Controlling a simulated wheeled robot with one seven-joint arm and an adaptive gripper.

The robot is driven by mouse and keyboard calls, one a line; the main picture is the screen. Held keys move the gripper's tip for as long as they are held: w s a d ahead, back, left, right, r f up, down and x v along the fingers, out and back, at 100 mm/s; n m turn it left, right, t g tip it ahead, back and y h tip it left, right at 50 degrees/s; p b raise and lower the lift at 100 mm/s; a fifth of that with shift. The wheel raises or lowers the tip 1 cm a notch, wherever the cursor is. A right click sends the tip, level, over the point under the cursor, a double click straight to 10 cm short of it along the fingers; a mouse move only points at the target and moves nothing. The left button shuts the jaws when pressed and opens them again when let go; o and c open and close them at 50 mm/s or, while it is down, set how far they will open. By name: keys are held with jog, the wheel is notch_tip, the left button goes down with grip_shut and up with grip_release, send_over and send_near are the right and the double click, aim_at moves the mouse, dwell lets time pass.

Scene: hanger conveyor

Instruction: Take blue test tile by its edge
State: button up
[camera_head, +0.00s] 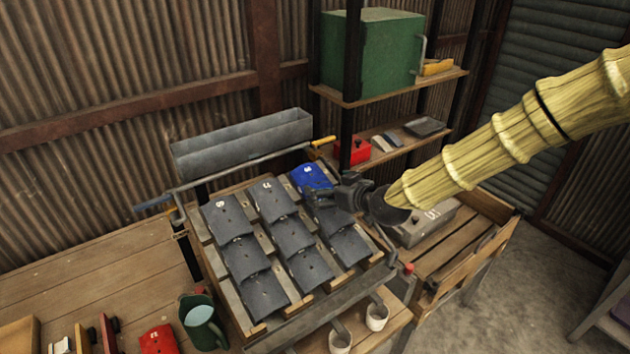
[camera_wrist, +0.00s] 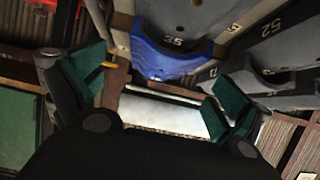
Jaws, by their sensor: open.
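The blue test tile (camera_head: 311,177) lies at the top right of the sloped rack of grey tiles (camera_head: 233,218), at the end of the right column. My gripper (camera_head: 312,196) reaches in from the right and hovers just in front of the blue tile, over the grey tile below it. In the wrist view the blue tile (camera_wrist: 165,62) shows its curved edge between and beyond my two green-padded fingers (camera_wrist: 160,86). The fingers are open, with a visible gap and nothing held. Whether a finger touches the tile cannot be told.
A grey metal trough (camera_head: 243,140) stands behind the rack, with a yellow-handled bar (camera_head: 250,163) in front of it. A shelf with a green box (camera_head: 370,55) and a red box (camera_head: 354,152) stands behind. A green jug (camera_head: 202,322) and white cups (camera_head: 376,316) stand in front.

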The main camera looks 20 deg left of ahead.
aim_at(317, 183)
jog(key=shift+w+a+r+p, duration=0.1)
jog(key=shift+a+r+p, duration=0.1)
jog(key=shift+a+p, duration=0.6)
jog(key=shift+w+a+f+p, duration=0.7)
jog(key=shift+w+a+f, duration=0.15)
jog(key=shift+w, duration=0.15)
jog(key=shift+a, duration=0.2)
jog(key=shift+w+f, duration=0.1)
jog(key=shift+c, duration=0.4)
jog(key=c, duration=1.1)
jog(key=shift+r, duration=0.2)
